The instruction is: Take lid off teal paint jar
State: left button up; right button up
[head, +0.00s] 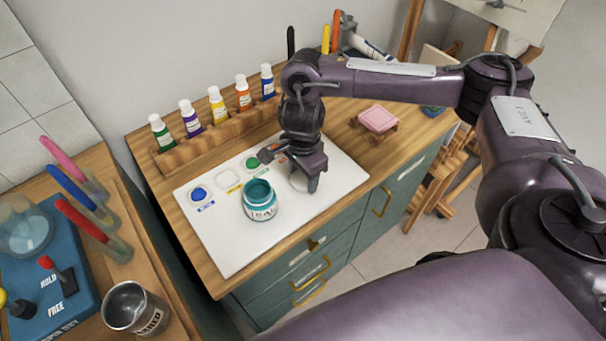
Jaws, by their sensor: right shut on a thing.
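The teal paint jar (261,204) stands upright on the white board, with a pale label on its front. Its top is uncovered, and teal paint shows inside the rim. My right gripper (305,182) is just right of the jar, pointing down over the board and apart from the jar. It is shut on a pale round lid (298,182), partly hidden by the fingers. I cannot tell whether the lid touches the board. My left gripper is not in view.
The white board (235,255) bears blue, green and other paint spots. Behind it, a wooden rack (200,148) holds several paint bottles. A pink pad (378,119) on a small wooden stand is at the right. A metal beaker (135,308) stands on the left table.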

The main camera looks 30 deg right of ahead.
aim_at(303, 179)
jog(key=shift+f, duration=0.1)
jog(key=o, duration=1.1)
jog(key=shift+c, duration=0.2)
jog(key=shift+r, duration=0.3)
notch_tip(303, 179, up, 12)
jog(key=p, duration=0.2)
jog(key=shift+f+p, duration=0.15)
jog(key=shift+p, duration=0.2)
